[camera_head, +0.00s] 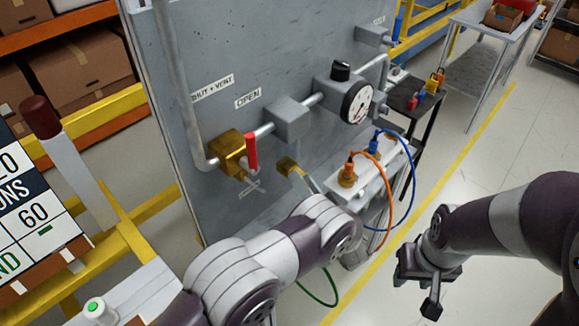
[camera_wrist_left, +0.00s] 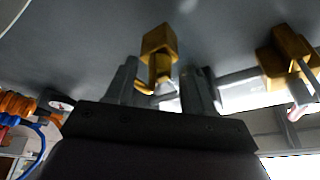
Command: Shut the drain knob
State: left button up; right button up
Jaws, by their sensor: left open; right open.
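A small brass fitting (camera_head: 285,164), which looks like the drain valve, sticks out low on the grey panel (camera_head: 215,95). In the left wrist view the brass block (camera_wrist_left: 158,42) carries a smaller brass knob (camera_wrist_left: 160,68). My left gripper (camera_wrist_left: 160,88) is open, with one finger on each side of the knob; I cannot tell whether either finger touches it. In the head view my left wrist mostly hides the gripper in front of the fitting. My right gripper (camera_head: 425,285) is open and empty, away from the panel at the lower right.
A brass valve with a red handle (camera_head: 251,152) is left of the drain fitting. A pressure gauge (camera_head: 356,102) is above right. Orange (camera_head: 379,180) and blue (camera_head: 410,165) hoses hang right of my left wrist. Open floor (camera_head: 480,150) lies further right.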

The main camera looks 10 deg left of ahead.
pick_arm(q)
jog(key=shift+w, duration=0.2)
jog(key=shift+d+r, duration=0.1)
grip_shut()
jog(key=shift+w+d+n+g+y+b, duration=0.1)
jog(key=shift+n+g+y+b, duration=1.1)
jog(key=shift+n+b, duration=3)
jog(key=shift+w+d+n+g+y+b, duration=0.1)
jog(key=shift+n+g+y+b, duration=0.45)
jog(key=shift+n+g+b, duration=2.45)
jog(key=shift+w+n+g+y+b, duration=0.1)
jog(key=shift+n+g+y+b, duration=0.5)
jog(key=shift+n+b, duration=4.75)
jog(key=shift+m+t+y+b, duration=0.25)
jog(key=shift+t+b, duration=0.05)
jog(key=shift+b, duration=0.1)
